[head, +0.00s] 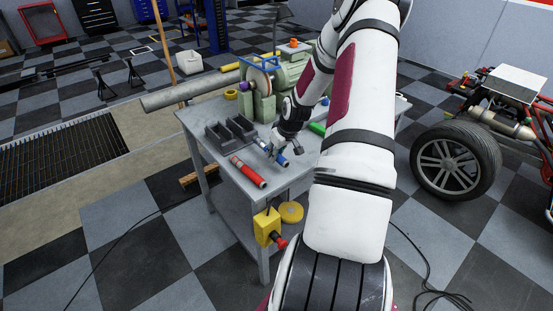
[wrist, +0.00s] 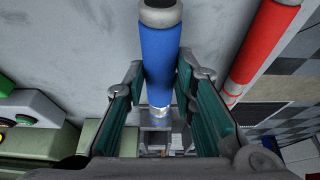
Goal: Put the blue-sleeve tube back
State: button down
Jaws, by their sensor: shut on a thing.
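The blue-sleeve tube (wrist: 160,50) is between my gripper's fingers (wrist: 160,100) in the wrist view, its dark end toward the top. In the head view, the tube (head: 281,159) shows beside my gripper (head: 274,150), low over the grey workbench. My gripper is shut on it. I cannot tell whether the tube touches the bench top. A red-sleeve tube (head: 248,172) lies on the bench near its front edge; it also shows at the right of the wrist view (wrist: 262,52). A dark grey holder (head: 231,133) with raised ends stands on the bench left of my gripper.
The grey workbench (head: 205,160) has a green grinder-like machine (head: 262,100) at its back. A yellow ring (head: 231,94) and a green item (head: 317,129) are also on it. A yellow box (head: 266,228) hangs at the front. A wheeled vehicle (head: 455,160) stands to the right.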

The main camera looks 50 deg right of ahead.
jog(key=shift+f, duration=1.35)
jog(key=shift+s+f, duration=0.1)
jog(key=shift+f, duration=0.05)
jog(key=c, duration=1.3)
grip_release()
